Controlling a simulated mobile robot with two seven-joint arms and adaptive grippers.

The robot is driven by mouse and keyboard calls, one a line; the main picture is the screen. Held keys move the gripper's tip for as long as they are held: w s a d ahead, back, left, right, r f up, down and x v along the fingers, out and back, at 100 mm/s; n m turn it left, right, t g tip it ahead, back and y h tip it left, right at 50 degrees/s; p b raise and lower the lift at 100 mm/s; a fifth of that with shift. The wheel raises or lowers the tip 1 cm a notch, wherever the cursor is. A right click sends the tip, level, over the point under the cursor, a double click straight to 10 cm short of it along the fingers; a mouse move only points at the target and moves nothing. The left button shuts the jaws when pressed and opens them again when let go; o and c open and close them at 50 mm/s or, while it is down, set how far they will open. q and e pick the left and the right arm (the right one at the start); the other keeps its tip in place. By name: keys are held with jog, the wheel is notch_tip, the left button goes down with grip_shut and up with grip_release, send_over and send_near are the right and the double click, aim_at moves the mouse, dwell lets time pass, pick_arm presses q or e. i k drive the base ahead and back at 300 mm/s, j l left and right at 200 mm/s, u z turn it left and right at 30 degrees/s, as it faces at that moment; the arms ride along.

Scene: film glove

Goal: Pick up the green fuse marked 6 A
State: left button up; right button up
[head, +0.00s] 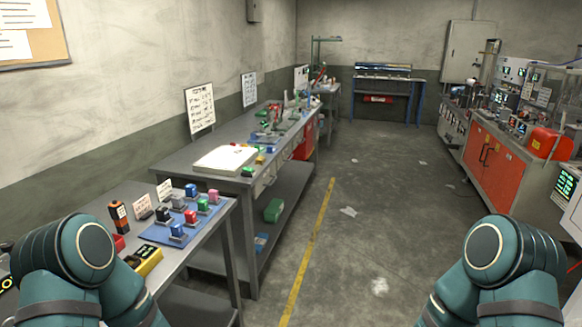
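Several small coloured blocks that look like fuses stand on a blue mat (157,235) on the near left bench. A green one (202,204) stands toward the right side of the mat, near a pink one (213,195) and a red one (190,216). Blue ones (177,230) stand at the front and the back. A dark one (162,213) stands at the left. The markings are too small to read, so I cannot tell which is marked 6 A. Only upper parts of my two arms show, at the lower left and lower right. Neither gripper is in view.
A longer bench (222,178) behind holds a white panel and small green pieces (247,172). Orange cabinets (496,165) line the right. The floor (370,220) between is open.

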aim_at(202, 205)
jog(key=i+l+u, duration=0.15)
jog(key=i+u, duration=0.35)
jog(key=i+l+u, duration=0.45)
jog(key=j, duration=0.1)
